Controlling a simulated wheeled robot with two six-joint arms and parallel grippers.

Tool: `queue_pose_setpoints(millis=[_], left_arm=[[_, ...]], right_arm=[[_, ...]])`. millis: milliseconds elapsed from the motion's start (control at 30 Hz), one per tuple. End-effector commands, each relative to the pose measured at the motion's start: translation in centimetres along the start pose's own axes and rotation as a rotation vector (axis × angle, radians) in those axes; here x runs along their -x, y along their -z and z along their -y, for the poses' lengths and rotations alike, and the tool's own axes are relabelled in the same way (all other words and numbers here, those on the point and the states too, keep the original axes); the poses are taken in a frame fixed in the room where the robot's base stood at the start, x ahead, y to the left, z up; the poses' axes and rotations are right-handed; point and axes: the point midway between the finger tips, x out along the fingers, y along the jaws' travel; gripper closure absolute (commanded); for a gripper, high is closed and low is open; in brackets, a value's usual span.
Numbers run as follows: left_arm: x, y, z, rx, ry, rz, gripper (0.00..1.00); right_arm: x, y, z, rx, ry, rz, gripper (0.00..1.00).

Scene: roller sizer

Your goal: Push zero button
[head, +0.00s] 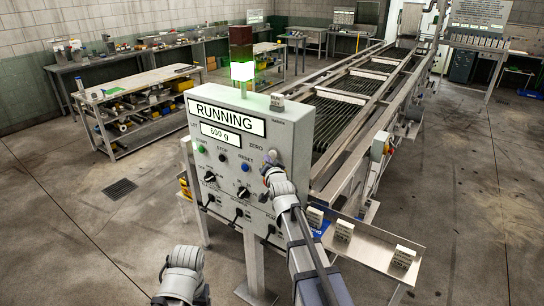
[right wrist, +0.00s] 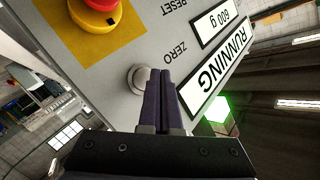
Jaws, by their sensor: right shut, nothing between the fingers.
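The control panel (head: 236,150) stands upright, with a RUNNING sign and a display that seems to read 600 g. The ZERO button (head: 272,156) is a pale round knob at the panel's upper right, under its ZERO label. My right gripper (head: 268,170) is close in front of the panel, just below the button in the head view. In the right wrist view its dark fingers (right wrist: 161,75) are shut and empty. The button (right wrist: 137,79) shows just left of the fingers there, its edge partly hidden. I cannot tell whether they touch. My left gripper's fingers do not show.
A red emergency button (right wrist: 98,10) on a yellow plate is near the fingers. The blue RESET button (head: 245,167) and black knobs are on the same panel. A lit green lamp (head: 243,71) tops it. A metal tray (head: 370,250) with small blocks is at right.

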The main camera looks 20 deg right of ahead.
Motion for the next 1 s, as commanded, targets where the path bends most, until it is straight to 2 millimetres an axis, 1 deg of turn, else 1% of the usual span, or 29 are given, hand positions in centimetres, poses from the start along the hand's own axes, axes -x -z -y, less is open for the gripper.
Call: queue_pose_setpoints(millis=[367,700,1000], left_arm=[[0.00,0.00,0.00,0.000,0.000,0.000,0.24],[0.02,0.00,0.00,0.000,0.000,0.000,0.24],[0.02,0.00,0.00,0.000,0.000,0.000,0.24]], right_arm=[[0.00,0.00,0.00,0.000,0.000,0.000,1.00],[-0.62,0.47,-0.44,-0.001,-0.001,0.000,1.00],[-0.60,0.46,-0.44,0.000,0.000,0.000,1.00]])
